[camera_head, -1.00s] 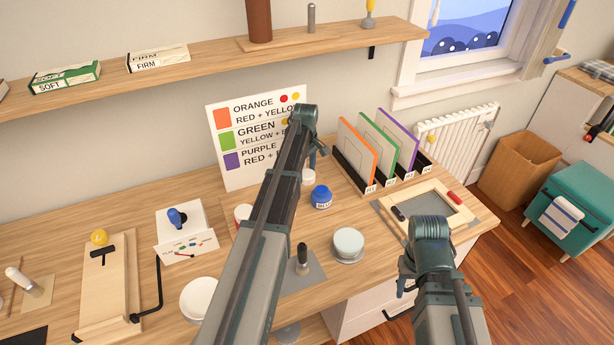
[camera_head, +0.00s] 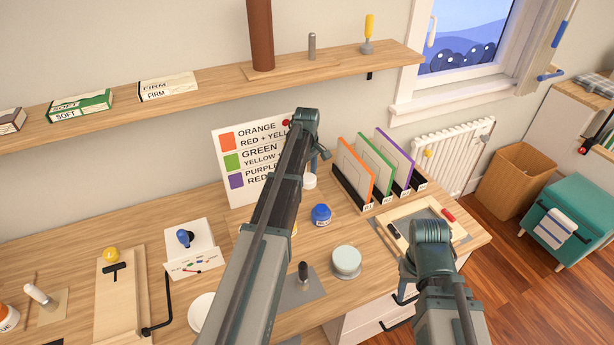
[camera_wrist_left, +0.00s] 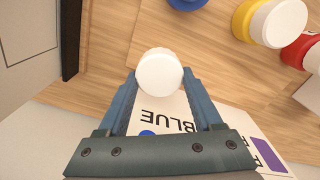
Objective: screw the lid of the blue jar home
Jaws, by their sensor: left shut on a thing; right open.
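The blue jar (camera_head: 321,215) stands upright on the bench, below and slightly right of my left gripper (camera_head: 319,155) in the head view. Part of the jar (camera_wrist_left: 187,3) shows at the top edge of the left wrist view. A round white lid (camera_wrist_left: 160,70) sits between the fingertips of my left gripper, which is shut on it. The lid also shows in the head view (camera_head: 309,181), above and left of the blue jar and apart from it. My right gripper (camera_head: 404,297) is open and empty near the bench's front right edge.
A yellow jar (camera_wrist_left: 245,20) and a red jar (camera_wrist_left: 300,50), both with white lids, stand beside the blue jar. A colour chart (camera_head: 232,185) leans on the wall behind. A panel rack (camera_head: 350,190) and a pale round tin (camera_head: 346,262) stand nearby.

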